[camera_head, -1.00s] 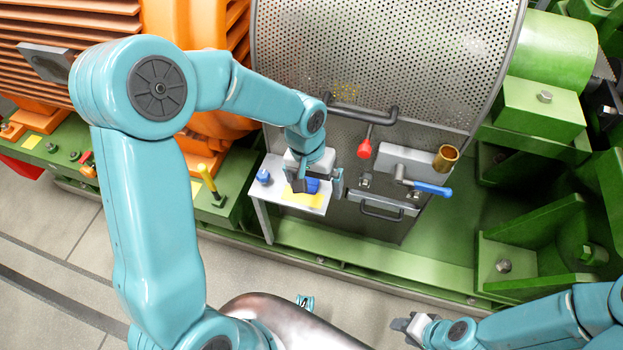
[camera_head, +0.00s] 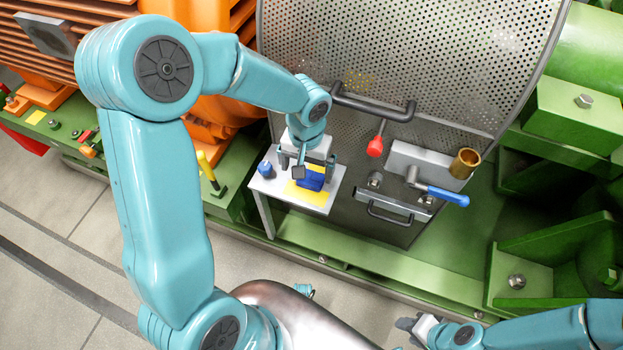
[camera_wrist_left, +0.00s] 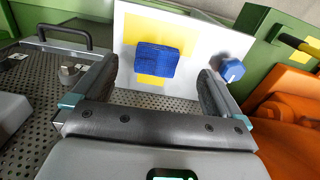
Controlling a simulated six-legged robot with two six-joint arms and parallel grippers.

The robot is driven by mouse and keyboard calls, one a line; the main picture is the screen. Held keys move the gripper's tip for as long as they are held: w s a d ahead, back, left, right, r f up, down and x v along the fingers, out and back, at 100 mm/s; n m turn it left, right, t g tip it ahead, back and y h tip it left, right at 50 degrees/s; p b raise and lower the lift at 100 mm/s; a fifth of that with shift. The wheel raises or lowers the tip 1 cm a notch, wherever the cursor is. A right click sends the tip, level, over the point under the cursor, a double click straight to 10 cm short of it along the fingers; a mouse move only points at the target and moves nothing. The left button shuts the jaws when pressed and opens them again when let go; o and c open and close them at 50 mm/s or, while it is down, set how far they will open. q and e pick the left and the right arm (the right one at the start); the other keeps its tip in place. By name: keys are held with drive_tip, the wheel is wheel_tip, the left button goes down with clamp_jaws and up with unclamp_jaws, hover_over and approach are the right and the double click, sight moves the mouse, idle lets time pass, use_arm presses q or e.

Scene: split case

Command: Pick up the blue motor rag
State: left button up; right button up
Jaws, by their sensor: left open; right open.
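The blue motor rag (camera_head: 311,177) lies on a yellow patch (camera_head: 308,195) on a small white shelf (camera_head: 264,184). In the left wrist view the rag (camera_wrist_left: 158,61) is a ribbed blue block in front of the gap between the fingers. My left gripper (camera_head: 314,168) is over the shelf, open and empty, with its fingers (camera_wrist_left: 160,88) apart on either side of the rag's line. In the head view it partly covers the rag. I cannot tell the remaining distance to the rag. My right gripper (camera_head: 410,326) is low at the right, open and away from the shelf.
A small blue knob-like object (camera_head: 265,168) stands on the shelf's left part. The perforated guard (camera_head: 420,60) rises behind, with a dark handle (camera_head: 372,108), a red-knobbed lever (camera_head: 375,146) and a blue-handled lever (camera_head: 448,196) to the right. A yellow handle (camera_head: 207,168) stands at left.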

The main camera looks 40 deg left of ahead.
sight(308, 183)
use_arm(q)
wheel_tip(308, 183, down, 6)
drive_tip(key=shift+d+b, duration=0.1)
drive_tip(key=shift+b, duration=0.4)
drive_tip(key=shift+c, duration=0.3)
drive_tip(key=c, duration=1)
